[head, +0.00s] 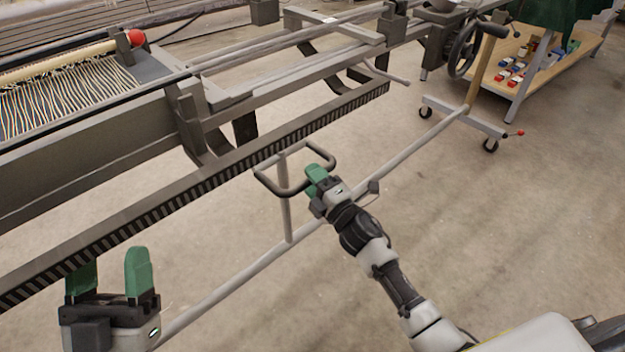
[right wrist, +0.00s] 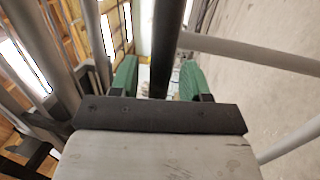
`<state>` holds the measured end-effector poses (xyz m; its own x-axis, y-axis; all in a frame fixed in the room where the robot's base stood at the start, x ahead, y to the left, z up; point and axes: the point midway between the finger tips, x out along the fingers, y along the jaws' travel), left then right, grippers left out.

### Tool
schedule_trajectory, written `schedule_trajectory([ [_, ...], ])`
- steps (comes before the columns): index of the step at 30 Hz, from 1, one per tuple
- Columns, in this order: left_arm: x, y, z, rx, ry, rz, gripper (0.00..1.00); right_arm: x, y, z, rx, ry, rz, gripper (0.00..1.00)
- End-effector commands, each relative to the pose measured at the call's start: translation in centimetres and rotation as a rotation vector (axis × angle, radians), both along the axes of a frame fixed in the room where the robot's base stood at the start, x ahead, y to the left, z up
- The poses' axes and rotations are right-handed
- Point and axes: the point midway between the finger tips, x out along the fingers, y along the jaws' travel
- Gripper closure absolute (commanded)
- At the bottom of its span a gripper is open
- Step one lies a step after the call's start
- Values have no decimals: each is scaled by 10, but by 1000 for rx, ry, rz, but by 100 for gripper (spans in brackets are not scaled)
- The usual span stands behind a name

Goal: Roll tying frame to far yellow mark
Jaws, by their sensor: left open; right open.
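The tying frame's long grey lower rail (head: 388,175) runs diagonally across the head view to a wheeled foot (head: 462,118) with dark casters at the upper right. A dark looped handle (head: 262,181) stands on a post at mid-rail. My right gripper (head: 318,178) is at the right side of this handle. In the right wrist view its green fingers (right wrist: 158,80) are apart, with a dark bar (right wrist: 168,45) between them; I cannot tell whether they touch it. My left gripper (head: 110,275) is open at the lower left, with no object visible between its fingers. No yellow mark is visible.
The loom (head: 100,150) with pale warp threads (head: 75,95) fills the upper left. A dark handwheel (head: 463,50) is at the upper right, near a wooden shelf (head: 545,72) with small coloured items. The concrete floor (head: 520,220) at right is clear.

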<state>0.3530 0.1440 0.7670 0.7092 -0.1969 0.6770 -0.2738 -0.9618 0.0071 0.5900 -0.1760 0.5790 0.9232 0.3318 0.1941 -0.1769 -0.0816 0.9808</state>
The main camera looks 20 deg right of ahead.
Motion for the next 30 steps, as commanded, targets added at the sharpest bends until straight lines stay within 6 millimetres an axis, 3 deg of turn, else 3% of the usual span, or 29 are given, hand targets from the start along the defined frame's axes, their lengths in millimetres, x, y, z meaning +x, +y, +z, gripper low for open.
schedule_trajectory([
  [8, -1, 0, 1, -3, -8, -1, 40, 2, 1, 0, 1, 0, 0, 54],
  [18, -1, 0, 1, -2, -8, 0, 40, 2, 1, 0, 1, 0, 0, 100],
  [30, 0, 0, 0, 0, 1, 0, 40, 2, 1, 1, 1, 0, 0, 100],
])
